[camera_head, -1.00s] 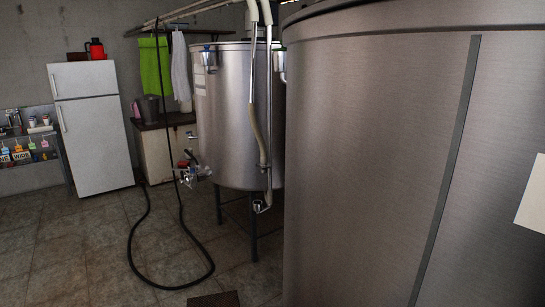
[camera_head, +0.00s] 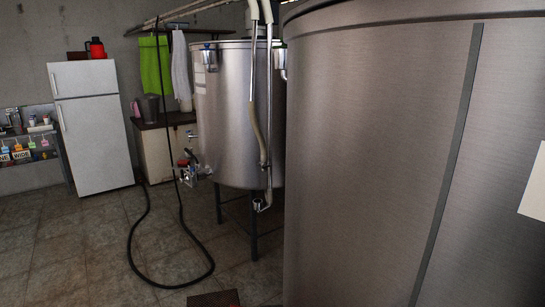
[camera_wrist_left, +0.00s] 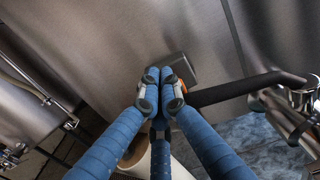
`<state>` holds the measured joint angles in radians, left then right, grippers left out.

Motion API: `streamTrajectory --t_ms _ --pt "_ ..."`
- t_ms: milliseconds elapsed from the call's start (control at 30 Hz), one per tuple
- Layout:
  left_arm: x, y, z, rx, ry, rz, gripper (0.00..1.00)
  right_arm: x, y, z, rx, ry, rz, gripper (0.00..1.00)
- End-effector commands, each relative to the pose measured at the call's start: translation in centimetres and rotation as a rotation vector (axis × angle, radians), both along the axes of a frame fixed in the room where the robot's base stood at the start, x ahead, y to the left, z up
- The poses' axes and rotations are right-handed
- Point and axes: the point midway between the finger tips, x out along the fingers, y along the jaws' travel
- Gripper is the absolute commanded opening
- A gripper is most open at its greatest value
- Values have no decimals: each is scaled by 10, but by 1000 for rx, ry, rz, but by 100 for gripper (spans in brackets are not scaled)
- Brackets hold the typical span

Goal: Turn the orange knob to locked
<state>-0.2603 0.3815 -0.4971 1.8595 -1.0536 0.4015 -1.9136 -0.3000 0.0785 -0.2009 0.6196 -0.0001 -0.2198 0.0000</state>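In the left wrist view my left gripper (camera_wrist_left: 162,88) has blue fingers with their tips drawn together in front of a steel surface. I see nothing clearly held between them. A dark grey block (camera_wrist_left: 181,68) is just behind the fingertips, and I cannot tell if they touch it. Neither gripper shows in the head view.
A large steel tank (camera_head: 390,150) fills the right of the head view. A second tank (camera_head: 232,120) on legs stands behind it, with a valve (camera_head: 187,172). A black hose (camera_head: 131,250) loops over the tiled floor. A white fridge (camera_head: 92,130) stands left; floor before it is clear.

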Motion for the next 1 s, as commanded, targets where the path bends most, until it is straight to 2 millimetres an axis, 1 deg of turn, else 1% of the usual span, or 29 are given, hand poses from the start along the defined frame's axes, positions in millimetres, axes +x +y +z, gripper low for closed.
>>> streamTrajectory --t_ms 33,333,733,833,1000 --pt "-5 -1 -10 9 13 -4 0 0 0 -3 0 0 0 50" --pt "-10 -4 -13 15 13 2 0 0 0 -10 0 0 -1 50" --pt "-11 -4 -3 15 11 8 0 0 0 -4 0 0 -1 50" --pt "-15 2 -5 14 10 8 0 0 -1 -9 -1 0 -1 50" --pt "-28 18 -4 11 8 5 0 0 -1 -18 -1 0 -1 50"
